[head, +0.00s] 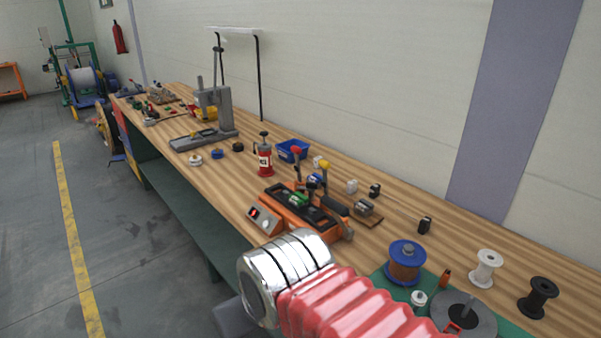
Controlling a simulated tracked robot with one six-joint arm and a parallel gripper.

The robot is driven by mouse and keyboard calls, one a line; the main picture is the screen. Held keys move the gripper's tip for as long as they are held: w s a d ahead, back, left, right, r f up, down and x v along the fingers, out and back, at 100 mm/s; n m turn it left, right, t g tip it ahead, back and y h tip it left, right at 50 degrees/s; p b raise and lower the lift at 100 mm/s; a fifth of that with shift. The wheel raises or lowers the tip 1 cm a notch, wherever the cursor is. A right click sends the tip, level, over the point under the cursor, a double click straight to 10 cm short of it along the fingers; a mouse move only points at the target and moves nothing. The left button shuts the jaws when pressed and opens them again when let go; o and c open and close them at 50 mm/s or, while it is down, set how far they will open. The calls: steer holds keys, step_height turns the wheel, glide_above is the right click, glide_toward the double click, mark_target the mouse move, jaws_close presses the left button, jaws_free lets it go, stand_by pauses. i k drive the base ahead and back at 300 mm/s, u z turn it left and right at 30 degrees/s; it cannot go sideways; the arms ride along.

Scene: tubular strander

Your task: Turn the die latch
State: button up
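No part that I can surely name as the die latch shows. An orange bench device (300,208) stands on the wooden workbench, near the middle of the head view. It has a red-knobbed lever (296,152), a blue-knobbed lever (314,181), a yellow knob (324,164) and a green block (298,200) in its dark bed. A small panel with a red display sits at its left end. My arm, with red bellows and chrome rings, crosses the lower part of the view in front of the device. My gripper cannot be made out in this view.
The long workbench (400,222) runs along the wall. Spools, including a blue-flanged one (405,262), stand at right. The floor (120,220) at left is open.

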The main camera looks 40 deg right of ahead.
mark_target(309, 186)
steer(key=i, duration=1.1)
